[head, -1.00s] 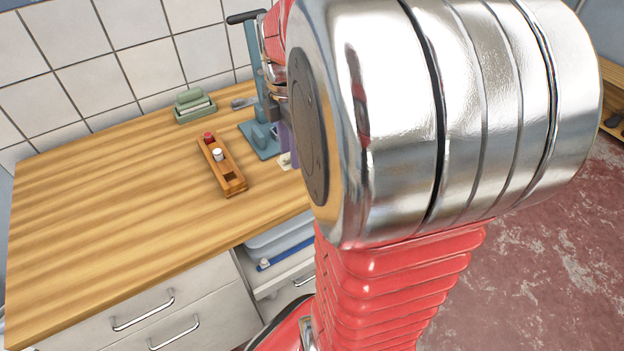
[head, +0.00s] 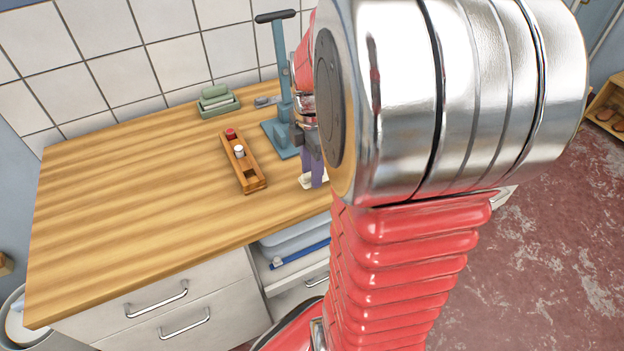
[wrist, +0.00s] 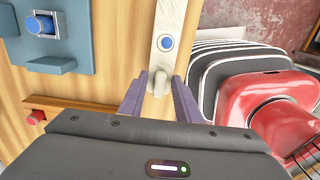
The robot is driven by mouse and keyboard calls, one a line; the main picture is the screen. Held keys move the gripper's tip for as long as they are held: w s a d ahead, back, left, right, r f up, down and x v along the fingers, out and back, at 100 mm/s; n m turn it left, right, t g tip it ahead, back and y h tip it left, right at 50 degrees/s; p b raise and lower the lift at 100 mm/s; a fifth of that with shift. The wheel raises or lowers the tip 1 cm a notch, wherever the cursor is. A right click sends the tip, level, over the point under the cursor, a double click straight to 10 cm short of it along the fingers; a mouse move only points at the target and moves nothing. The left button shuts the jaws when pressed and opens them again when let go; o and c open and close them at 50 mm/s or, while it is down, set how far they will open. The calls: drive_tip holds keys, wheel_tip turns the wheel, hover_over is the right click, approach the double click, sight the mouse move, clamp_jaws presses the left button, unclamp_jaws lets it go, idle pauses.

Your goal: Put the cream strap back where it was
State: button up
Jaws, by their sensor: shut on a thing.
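The cream strap (wrist: 170,28) shows in the wrist view as a pale band with a round blue stud. Its near end, a rounded cream knob, lies between the purple fingers of my gripper (wrist: 158,86), which is shut on it. In the head view a small cream part of the strap (head: 305,182) shows beside my purple fingers (head: 314,174), over the right front part of the worktop. My arm hides the rest of it there. I cannot tell whether the strap touches the wood.
A blue-grey press stand (head: 281,85) rises just behind my gripper; its base (wrist: 75,20) is left in the wrist view. A wooden rack (head: 250,178) with red and white pieces stands left. The worktop's left (head: 120,210) is clear.

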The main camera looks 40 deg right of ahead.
drive_tip(key=shift+f, duration=1.85)
drive_tip(key=shift+f, duration=0.1)
drive_tip(key=o, duration=1.1)
wheel_tip(320, 180, up, 12)
drive_tip(key=shift+r, duration=0.1)
